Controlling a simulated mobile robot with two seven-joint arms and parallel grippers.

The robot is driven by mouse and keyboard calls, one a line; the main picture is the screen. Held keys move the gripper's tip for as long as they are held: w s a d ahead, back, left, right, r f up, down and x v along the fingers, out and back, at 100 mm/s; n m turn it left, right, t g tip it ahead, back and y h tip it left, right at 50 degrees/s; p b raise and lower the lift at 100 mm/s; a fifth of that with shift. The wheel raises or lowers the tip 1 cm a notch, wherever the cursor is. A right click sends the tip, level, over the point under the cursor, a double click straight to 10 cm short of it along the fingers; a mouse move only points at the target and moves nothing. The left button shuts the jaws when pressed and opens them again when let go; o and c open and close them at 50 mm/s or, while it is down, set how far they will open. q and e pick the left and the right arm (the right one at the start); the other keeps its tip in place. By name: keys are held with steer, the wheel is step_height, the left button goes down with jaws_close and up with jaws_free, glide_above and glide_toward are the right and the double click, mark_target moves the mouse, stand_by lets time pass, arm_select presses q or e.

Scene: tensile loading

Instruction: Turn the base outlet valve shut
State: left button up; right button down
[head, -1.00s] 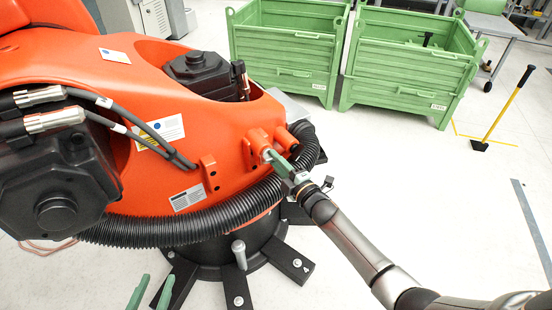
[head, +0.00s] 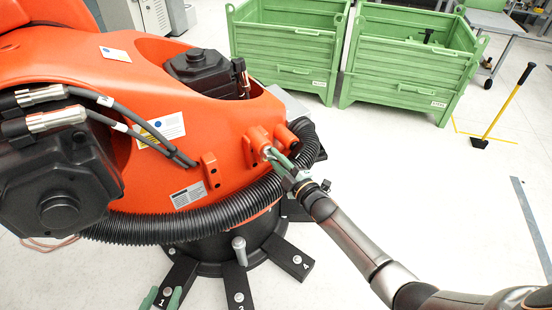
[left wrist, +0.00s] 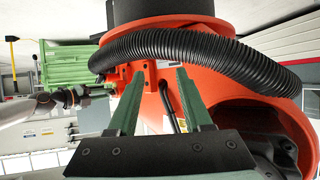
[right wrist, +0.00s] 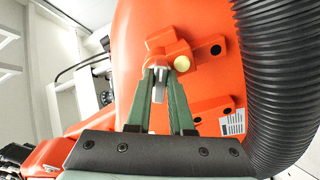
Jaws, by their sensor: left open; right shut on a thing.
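The base outlet valve is an orange block with a small grey lever on the side of the big orange robot base; the lever (right wrist: 158,88) shows in the right wrist view. My right gripper (head: 275,156) is at this valve, and its green fingers (right wrist: 161,78) are shut on the lever, one on each side. The fingers hide most of the lever in the head view. My left gripper (head: 162,297) is open and empty at the lower edge of the head view, below the black hose. Its two spread fingers (left wrist: 157,85) show in the left wrist view.
The orange base (head: 110,80) fills the left. A ribbed black hose (head: 190,228) curves around it below the valve. Black feet (head: 236,288) spread over the floor. Green crates (head: 285,60) stand behind, and a yellow-handled tool (head: 508,105) stands right.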

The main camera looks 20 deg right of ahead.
steer(key=c, duration=0.8)
jaws_free()
arm_select(q)
steer(key=shift+s+d+f+n+g+p, duration=0.15)
steer(key=shift+s+d+f+g+p, duration=0.05)
steer(key=shift+s+f+g+p, duration=0.65)
steer(key=shift+s+d+f+n+g+p, duration=0.15)
steer(key=shift+s+f+g+p, duration=0.5)
steer(key=shift+s+f, duration=0.4)
arm_select(e)
steer(key=v, duration=1.2)
steer(key=shift+s, duration=0.3)
arm_select(q)
steer(key=shift+s+r, duration=0.1)
